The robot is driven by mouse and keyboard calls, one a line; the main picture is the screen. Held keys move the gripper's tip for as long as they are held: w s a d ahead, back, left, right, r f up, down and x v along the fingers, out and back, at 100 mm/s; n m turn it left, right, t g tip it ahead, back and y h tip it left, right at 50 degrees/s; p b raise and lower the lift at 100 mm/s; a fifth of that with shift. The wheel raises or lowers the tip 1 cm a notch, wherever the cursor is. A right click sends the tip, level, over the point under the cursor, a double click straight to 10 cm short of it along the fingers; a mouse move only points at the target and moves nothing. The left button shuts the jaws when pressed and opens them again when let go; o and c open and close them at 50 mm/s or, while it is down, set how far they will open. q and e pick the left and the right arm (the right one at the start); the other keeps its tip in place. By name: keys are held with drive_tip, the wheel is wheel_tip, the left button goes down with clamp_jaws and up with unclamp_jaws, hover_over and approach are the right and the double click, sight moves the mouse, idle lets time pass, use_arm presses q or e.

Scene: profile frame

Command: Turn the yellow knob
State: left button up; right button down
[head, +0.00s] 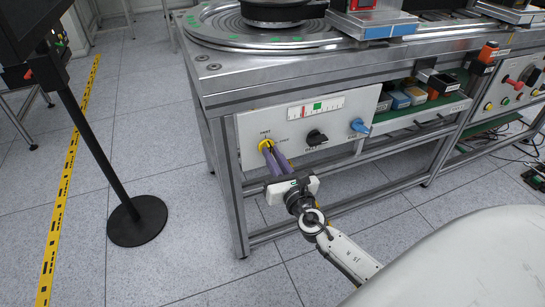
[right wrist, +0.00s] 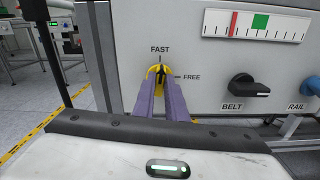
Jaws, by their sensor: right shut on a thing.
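The yellow knob (head: 266,145) is on the left part of a light grey control panel (head: 342,121) on the front of the metal bench. In the right wrist view the yellow knob (right wrist: 158,72) sits under the label FAST, with FREE to its right. My right gripper (head: 268,150) reaches the panel from below, and its purple fingers (right wrist: 162,85) are shut on the knob, one on each side. The fingers hide much of the knob, so its exact pointing direction is hard to tell. My left gripper is not in view.
A black BELT knob (head: 316,138) and a blue RAIL knob (head: 359,126) are to the right, below a gauge (head: 315,108). A black stand (head: 137,220) is on the floor at left. A shelf with several small boxes (head: 413,96) is farther right.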

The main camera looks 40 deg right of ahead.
use_arm(q)
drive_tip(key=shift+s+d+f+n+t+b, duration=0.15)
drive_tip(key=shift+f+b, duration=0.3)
drive_tip(key=shift+b, duration=0.75)
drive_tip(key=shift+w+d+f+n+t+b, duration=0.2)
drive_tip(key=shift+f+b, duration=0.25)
drive_tip(key=shift+b, duration=0.75)
use_arm(e)
drive_tip(key=shift+d+f+m, duration=0.1)
drive_tip(key=shift+f+m, duration=0.05)
drive_tip(key=shift+m, duration=3.95)
drive_tip(key=shift+d+f+m, duration=0.1)
drive_tip(key=shift+m, duration=4)
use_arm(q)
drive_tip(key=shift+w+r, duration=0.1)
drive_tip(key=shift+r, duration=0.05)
use_arm(e)
drive_tip(key=c, duration=1.8)
unclamp_jaws()
drive_tip(key=shift+s, duration=0.1)
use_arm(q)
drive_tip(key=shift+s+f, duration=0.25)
use_arm(e)
drive_tip(key=v, duration=1)
drive_tip(key=shift+s, duration=0.15)
